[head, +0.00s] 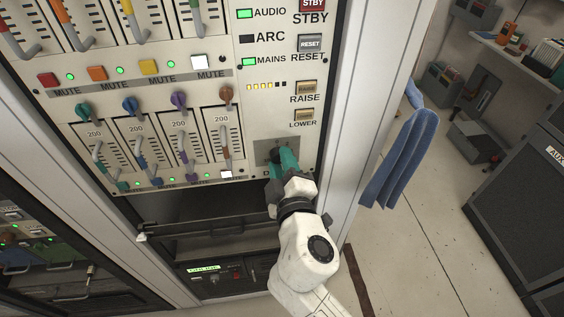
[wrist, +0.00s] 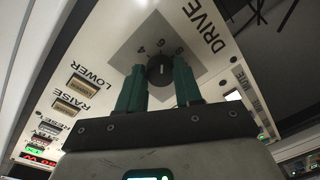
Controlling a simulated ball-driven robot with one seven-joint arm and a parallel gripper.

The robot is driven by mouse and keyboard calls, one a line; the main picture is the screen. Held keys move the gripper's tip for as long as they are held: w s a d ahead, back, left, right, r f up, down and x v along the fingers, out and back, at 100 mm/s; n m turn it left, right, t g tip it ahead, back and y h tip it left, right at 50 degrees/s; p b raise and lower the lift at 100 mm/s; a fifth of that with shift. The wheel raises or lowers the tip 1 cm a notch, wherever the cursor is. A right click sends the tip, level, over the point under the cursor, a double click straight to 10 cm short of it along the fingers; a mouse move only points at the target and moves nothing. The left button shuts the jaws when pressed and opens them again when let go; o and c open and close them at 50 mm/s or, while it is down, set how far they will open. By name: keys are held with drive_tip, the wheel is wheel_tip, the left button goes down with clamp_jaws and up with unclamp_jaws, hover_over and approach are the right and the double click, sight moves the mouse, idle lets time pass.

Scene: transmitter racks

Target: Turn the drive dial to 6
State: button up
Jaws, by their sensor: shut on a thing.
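The drive dial (wrist: 160,68) is a round black knob on a grey square plate (wrist: 150,35), beside the word DRIVE. Numbers such as 4, 6 and 8 show around its far side; the rest of the scale is hidden behind my fingers. I cannot tell surely which number its mark points to. My gripper (wrist: 160,86) has its two green fingers on either side of the dial, shut on it. In the head view, my gripper (head: 284,162) reaches to the grey plate (head: 268,144) at the panel's lower right, and covers much of the dial (head: 274,155).
Above the dial are the LOWER button (head: 304,117) and RAISE button (head: 306,88). Several fader levers stand left of it, including a brown-knobbed one (head: 226,93). A white lit button (head: 226,174) is close by. A blue cloth (head: 402,158) hangs right of the rack.

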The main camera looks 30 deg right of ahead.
idle(0.3)
drive_tip(key=o, duration=1)
drive_tip(key=shift+o, duration=0.2)
drive_tip(key=b+v, duration=0.3)
drive_tip(key=v, duration=0.7)
drive_tip(key=shift+s, duration=0.4)
